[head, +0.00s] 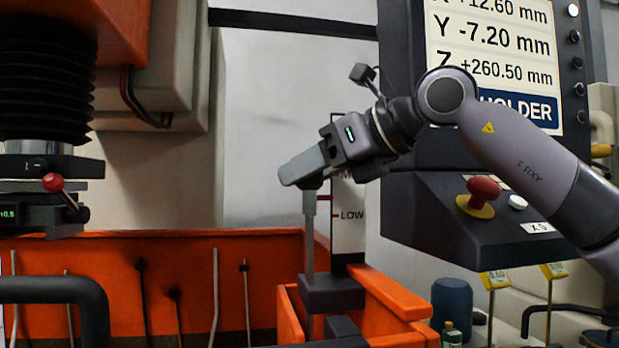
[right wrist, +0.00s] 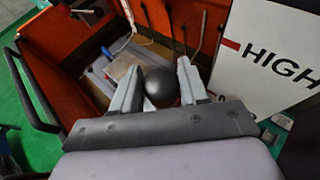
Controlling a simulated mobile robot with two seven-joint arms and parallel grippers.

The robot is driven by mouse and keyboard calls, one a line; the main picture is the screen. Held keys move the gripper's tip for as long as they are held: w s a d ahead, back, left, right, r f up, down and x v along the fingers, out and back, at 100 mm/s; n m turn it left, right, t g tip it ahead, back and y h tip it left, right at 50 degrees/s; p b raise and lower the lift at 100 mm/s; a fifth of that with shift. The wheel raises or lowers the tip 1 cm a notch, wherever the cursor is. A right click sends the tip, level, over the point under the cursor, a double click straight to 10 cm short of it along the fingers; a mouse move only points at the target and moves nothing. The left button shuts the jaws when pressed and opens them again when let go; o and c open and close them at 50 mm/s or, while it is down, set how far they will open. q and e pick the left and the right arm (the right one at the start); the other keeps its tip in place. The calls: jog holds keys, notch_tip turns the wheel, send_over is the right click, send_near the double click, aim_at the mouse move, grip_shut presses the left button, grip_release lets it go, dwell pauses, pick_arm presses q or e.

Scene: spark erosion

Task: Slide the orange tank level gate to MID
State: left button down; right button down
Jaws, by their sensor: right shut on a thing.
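The level gate's dark round knob (right wrist: 161,87) sits between the two grey fingers of my right gripper (right wrist: 158,82) in the right wrist view. In the head view my right gripper (head: 302,172) is shut on it, and the fingers hide most of the knob. A grey gate rod (head: 309,235) runs down from there to a dark block (head: 331,293) at the orange tank (head: 385,288). The white level scale (head: 348,230) stands just behind; LOW shows below the gripper and the MID label is partly hidden. The right wrist view shows HIGH (right wrist: 283,56). My left gripper is not in view.
A control panel with a red stop button (head: 479,196) stands at the right, close to my right arm. The machine head (head: 45,140) hangs at the left. Several thin rods (head: 215,290) stand against the orange tank wall. A blue drum (head: 452,303) is at the lower right.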

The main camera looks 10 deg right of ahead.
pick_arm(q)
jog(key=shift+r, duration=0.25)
pick_arm(e)
jog(key=shift+r, duration=1.75)
jog(key=c, duration=0.9)
grip_release()
jog(key=shift+c, duration=0.2)
jog(key=shift+s+d+r+b, duration=0.1)
jog(key=shift+s+d+b, duration=0.2)
jog(key=shift+b, duration=0.1)
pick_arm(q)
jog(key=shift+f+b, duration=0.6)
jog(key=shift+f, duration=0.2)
pick_arm(e)
jog(key=v, duration=0.6)
jog(key=shift+d, duration=0.15)
jog(key=shift+s, duration=0.1)
